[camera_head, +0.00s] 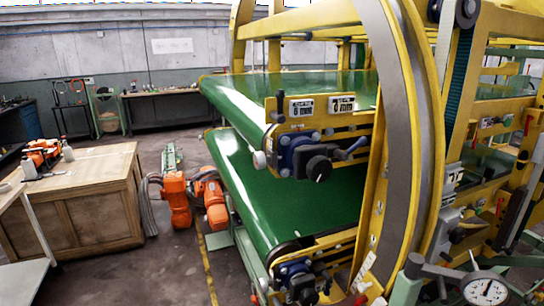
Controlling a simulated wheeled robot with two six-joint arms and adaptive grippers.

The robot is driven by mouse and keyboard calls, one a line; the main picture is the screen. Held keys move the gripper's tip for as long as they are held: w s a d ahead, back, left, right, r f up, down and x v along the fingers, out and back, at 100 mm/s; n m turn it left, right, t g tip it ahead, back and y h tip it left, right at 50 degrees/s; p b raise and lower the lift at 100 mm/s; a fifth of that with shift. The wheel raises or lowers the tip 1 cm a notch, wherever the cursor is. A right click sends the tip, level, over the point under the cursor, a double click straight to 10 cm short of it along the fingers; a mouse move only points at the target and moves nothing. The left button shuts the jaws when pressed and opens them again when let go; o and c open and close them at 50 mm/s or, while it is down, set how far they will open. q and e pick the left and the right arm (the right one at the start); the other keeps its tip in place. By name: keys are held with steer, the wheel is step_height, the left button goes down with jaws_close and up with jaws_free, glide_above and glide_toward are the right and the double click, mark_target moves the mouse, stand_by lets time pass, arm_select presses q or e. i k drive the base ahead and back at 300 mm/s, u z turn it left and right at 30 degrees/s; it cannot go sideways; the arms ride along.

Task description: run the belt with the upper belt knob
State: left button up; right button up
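The yellow ring inverter has an upper green belt (243,102) and a lower green belt (300,200). The upper belt knob (318,168) is black with a white mark. A similar black lower knob (302,288) shows at the bottom of the frame, at the front end of the lower belt. Neither of my grippers is in view, and nothing touches the upper knob. Whether the belt is moving cannot be told from one frame.
The yellow and grey ring (408,130) stands just right of the upper knob. A dial gauge (485,290) is at lower right. A wooden bench (75,205) stands at left. Orange machinery (178,200) lies on the floor beside the belts. Open floor shows between bench and machine.

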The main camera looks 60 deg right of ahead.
mark_target(318, 169)
steer(key=i, duration=1.6)
steer(key=z, duration=2.35)
